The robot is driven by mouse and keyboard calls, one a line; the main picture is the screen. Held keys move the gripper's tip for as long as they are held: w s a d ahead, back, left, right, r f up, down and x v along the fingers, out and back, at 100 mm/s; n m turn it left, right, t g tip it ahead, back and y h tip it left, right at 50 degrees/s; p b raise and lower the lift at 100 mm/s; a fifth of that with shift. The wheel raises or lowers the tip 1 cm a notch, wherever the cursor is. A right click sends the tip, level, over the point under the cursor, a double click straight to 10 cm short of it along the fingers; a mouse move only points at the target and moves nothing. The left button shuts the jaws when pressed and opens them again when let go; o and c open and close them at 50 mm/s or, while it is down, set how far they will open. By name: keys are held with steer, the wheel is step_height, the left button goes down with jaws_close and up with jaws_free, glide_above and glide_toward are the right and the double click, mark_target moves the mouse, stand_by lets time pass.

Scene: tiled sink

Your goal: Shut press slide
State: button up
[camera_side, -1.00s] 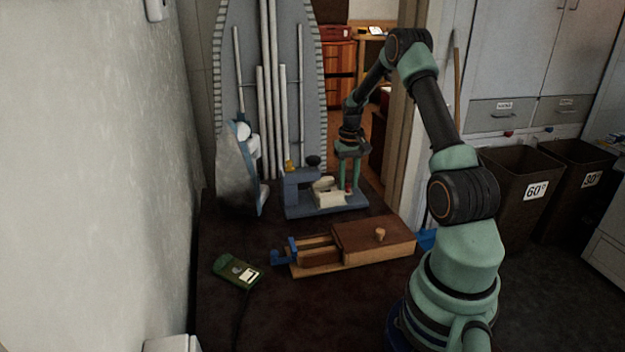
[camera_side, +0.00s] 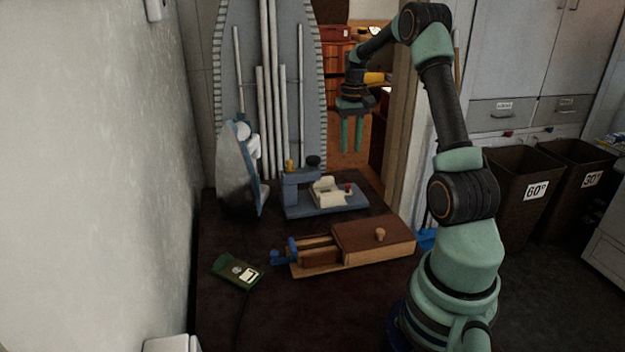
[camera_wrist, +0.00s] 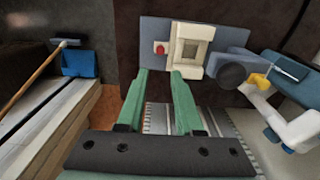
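The press (camera_side: 298,194) is a blue-grey device with a flat base and an upright arm topped by a black knob (camera_side: 313,161). Its cream slide (camera_side: 326,192) sits on the base, to the right of the upright, with a red knob (camera_side: 348,187) near its right end. In the wrist view, the cream slide (camera_wrist: 193,45), red knob (camera_wrist: 160,47) and black knob (camera_wrist: 232,75) show beyond the fingers. My gripper (camera_side: 351,150) hangs above the right end of the press, fingers down, apart and empty. Its open fingers (camera_wrist: 160,76) also show in the wrist view.
A wooden box (camera_side: 345,262) with a brown lid and blue end piece lies in front of the press. A green device (camera_side: 238,271) lies at its left. A clothes iron (camera_side: 238,170) stands left of the press. An ironing board (camera_side: 228,90) and poles stand behind.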

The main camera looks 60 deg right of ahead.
mark_target(347, 184)
steer(key=shift+r, duration=0.2)
steer(key=shift+s+a+f+t+h, duration=0.6)
steer(key=shift+s+a+t+h, duration=1.05)
steer(key=shift+s+a, duration=0.2)
steer(key=x, duration=1.2)
steer(key=shift+a, duration=0.1)
jaws_close()
stand_by(0.4)
